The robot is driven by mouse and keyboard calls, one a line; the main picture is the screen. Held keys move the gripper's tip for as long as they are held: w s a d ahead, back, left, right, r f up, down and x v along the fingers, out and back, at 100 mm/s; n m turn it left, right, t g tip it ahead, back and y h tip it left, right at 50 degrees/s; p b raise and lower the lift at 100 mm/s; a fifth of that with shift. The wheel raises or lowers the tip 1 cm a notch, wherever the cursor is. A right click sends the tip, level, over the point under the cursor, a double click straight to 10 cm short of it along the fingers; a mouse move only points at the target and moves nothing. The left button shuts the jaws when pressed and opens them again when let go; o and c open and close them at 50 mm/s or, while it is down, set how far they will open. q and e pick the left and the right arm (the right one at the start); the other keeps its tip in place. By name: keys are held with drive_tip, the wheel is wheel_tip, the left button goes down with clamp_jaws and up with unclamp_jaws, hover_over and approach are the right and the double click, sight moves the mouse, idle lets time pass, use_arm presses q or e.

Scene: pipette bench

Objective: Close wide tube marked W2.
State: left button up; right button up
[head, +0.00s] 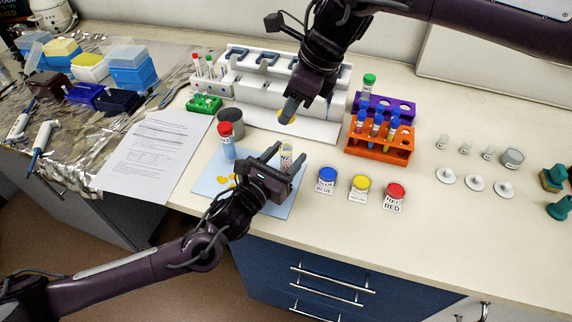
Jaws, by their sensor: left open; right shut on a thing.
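A wide tube (286,156) with a pale label and no cap visible stands upright at the right of a light blue mat (207,187); I cannot read its marking. My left gripper (287,160) is open, with its fingers around or beside this tube; whether they touch is unclear. My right gripper (289,113) is shut on a yellow cap (285,118), above and apart from the tube. A red-capped wide tube (227,142) with blue contents stands at the mat's left. A green-capped wide tube (368,88) stands at the purple rack (401,108).
Yellow pieces (223,180) lie on the mat. Blue (326,180), yellow (359,188) and red (395,197) capped jars stand to its right. An orange rack (380,152) holds small tubes. A white stand (262,95) is behind. Bench between jars and discs (475,183) is clear.

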use_arm(q)
clamp_jaws()
use_arm(e)
drive_tip(key=shift+f, duration=2.45)
drive_tip(key=shift+f, duration=0.9)
drive_tip(key=shift+f, duration=0.55)
